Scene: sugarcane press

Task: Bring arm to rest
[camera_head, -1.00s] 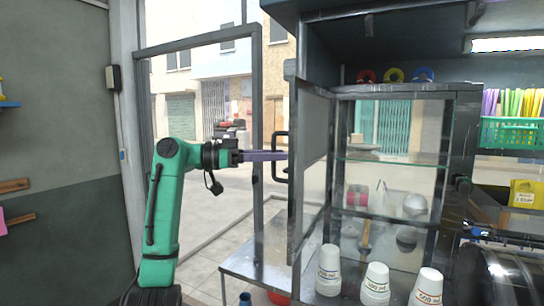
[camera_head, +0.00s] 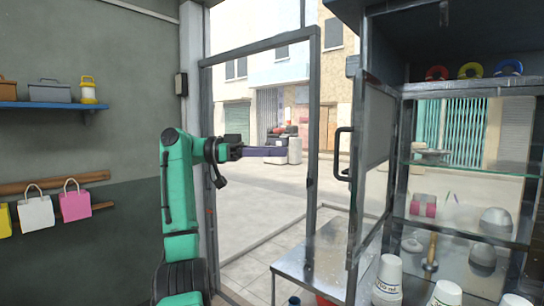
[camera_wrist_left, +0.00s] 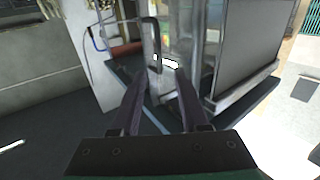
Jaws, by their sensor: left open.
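My left arm (camera_head: 180,205) is green and rises at the left of the head view, bent at the top. My left gripper (camera_head: 284,151) points right, its dark purple fingers empty. In the left wrist view the two fingers (camera_wrist_left: 160,78) stand apart with nothing between them. A black door handle (camera_head: 343,154) on the glass cabinet's swung-open door (camera_head: 374,140) is to the right of the fingertips, with a gap in the head view. A dark handle (camera_wrist_left: 153,42) also shows beyond the fingers in the wrist view. My right gripper is not in view.
A metal table (camera_head: 310,262) stands low below the gripper. A window frame (camera_head: 313,120) is behind the gripper. A blue shelf (camera_head: 60,106) and bags (camera_head: 76,200) are on the left wall.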

